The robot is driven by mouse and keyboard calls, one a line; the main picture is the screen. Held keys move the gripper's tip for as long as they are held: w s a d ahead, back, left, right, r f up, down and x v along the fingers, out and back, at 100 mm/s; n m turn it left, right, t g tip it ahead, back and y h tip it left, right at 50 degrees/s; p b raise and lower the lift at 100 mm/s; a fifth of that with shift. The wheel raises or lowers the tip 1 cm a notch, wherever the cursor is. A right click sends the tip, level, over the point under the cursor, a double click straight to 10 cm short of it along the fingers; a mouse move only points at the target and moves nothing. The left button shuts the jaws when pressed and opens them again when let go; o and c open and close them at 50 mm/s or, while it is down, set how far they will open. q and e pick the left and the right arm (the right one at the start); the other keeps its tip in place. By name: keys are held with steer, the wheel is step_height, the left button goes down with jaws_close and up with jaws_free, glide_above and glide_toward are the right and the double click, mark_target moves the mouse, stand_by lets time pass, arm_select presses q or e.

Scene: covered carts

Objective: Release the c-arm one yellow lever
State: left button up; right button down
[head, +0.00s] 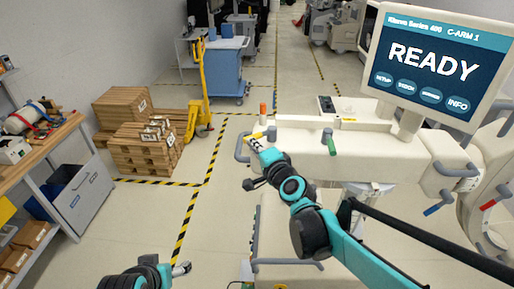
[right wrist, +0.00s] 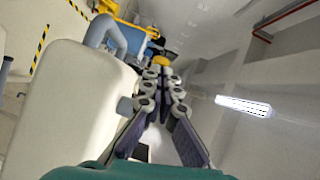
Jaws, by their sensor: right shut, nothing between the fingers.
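The C-arm one unit (head: 300,150) is a cream cart with a screen (head: 440,65) reading "C-ARM 1" and "READY". A small yellow piece, probably the yellow lever (head: 255,136), shows at the left end of its top, beside a grey handle (head: 241,148). My right gripper (head: 257,146) is shut and empty right at this piece; contact cannot be told. In the right wrist view, a yellow rounded end (right wrist: 160,61) shows just past the fingertips (right wrist: 163,75). My left gripper (head: 181,268) is at the bottom edge, low over the floor, mostly cut off.
A green lever (head: 329,143) and an orange-topped post (head: 263,109) stand on the cart. Blue (head: 432,210) and red (head: 488,205) levers are at the right. Wooden pallets (head: 145,148), a yellow pallet jack (head: 201,90) and a shelf stand left. Floor left of the cart is clear.

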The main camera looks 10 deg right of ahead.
steer(key=shift+w+a, duration=0.4)
steer(key=shift+a, duration=0.05)
stand_by(0.6)
